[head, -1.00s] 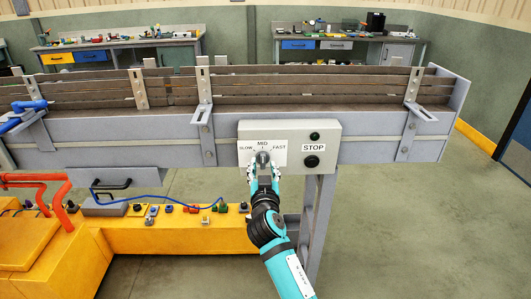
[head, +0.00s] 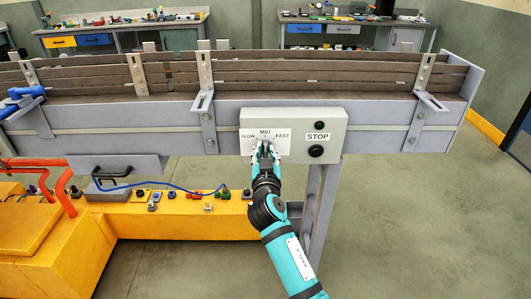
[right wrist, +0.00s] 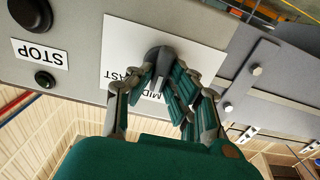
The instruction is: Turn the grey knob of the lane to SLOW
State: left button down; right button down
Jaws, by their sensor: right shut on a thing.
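The grey control box (head: 334,130) on the side of the conveyor lane carries a white label plate reading SLOW, MID and FAST. The grey knob (right wrist: 158,54) sits on this plate and shows in the right wrist view, where the box appears upside down. My right gripper (head: 265,148) is at the knob from below, its fingers closed around it; it fills the middle of the right wrist view (right wrist: 160,75). The fingers hide much of the knob and part of the lettering, so I cannot tell exactly where the knob points. My left gripper is not in view.
A black STOP button (head: 316,151) and a dark green button (head: 320,125) sit right of the knob on the same box. A yellow bench (head: 160,222) with small parts and a blue cable stands below left. The floor at right is clear.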

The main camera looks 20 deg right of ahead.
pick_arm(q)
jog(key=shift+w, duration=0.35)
pick_arm(e)
jog(key=shift+n, duration=1.3)
jog(key=n, duration=0.3)
jog(key=shift+a, duration=0.1)
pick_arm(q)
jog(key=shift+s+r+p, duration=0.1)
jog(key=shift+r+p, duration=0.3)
pick_arm(e)
jog(key=shift+w+n, duration=0.1)
jog(key=shift+n, duration=1.5)
jog(key=c, duration=1.3)
grip_release()
jog(key=shift+f, duration=0.1)
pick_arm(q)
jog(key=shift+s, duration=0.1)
